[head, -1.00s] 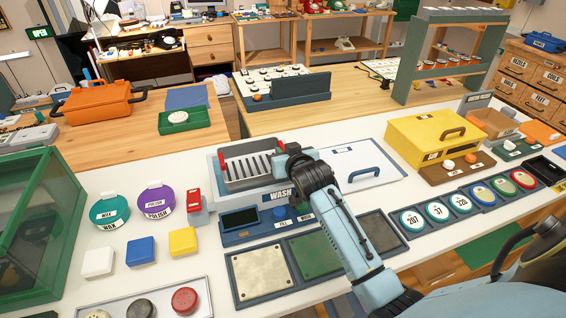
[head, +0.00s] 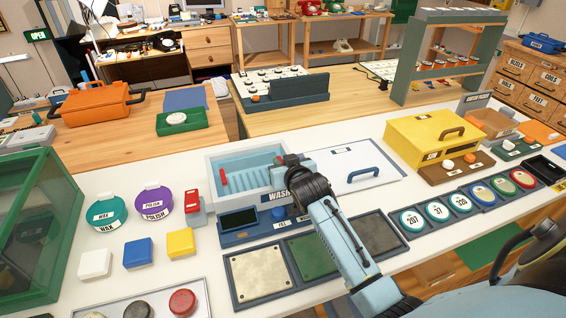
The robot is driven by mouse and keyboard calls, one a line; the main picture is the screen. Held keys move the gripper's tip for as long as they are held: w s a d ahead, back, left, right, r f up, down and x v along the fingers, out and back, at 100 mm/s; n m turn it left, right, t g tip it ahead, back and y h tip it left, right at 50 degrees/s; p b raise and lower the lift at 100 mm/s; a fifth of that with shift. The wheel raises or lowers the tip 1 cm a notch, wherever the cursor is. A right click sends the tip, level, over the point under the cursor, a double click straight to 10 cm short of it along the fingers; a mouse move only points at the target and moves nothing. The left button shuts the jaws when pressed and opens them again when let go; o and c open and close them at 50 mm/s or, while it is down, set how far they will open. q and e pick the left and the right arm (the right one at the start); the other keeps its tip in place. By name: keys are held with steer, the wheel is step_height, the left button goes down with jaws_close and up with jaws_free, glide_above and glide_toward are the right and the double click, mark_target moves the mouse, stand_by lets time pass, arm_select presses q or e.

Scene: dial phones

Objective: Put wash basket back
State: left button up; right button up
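The wash basket (head: 250,178) sits low inside the light blue wash basin (head: 212,163) on the white bench. Its slatted floor looks pale blue, and a red grip (head: 224,180) shows at its left end. My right gripper (head: 287,160) is at the basket's right end, where a little red shows beside it. It appears shut on that end, though its dark body hides the fingertips. The basin's WASH label (head: 279,196) is partly covered by my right arm. My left gripper is not in view.
A white lid panel with a blue handle (head: 362,171) lies right of the basin. A control box (head: 240,218) and square pads (head: 262,276) are in front. Wax (head: 107,212) and polish (head: 153,203) pots and a red-topped block (head: 193,201) stand left.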

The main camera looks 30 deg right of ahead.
steer(key=shift+s+f, duration=0.1)
steer(key=shift+f, duration=0.1)
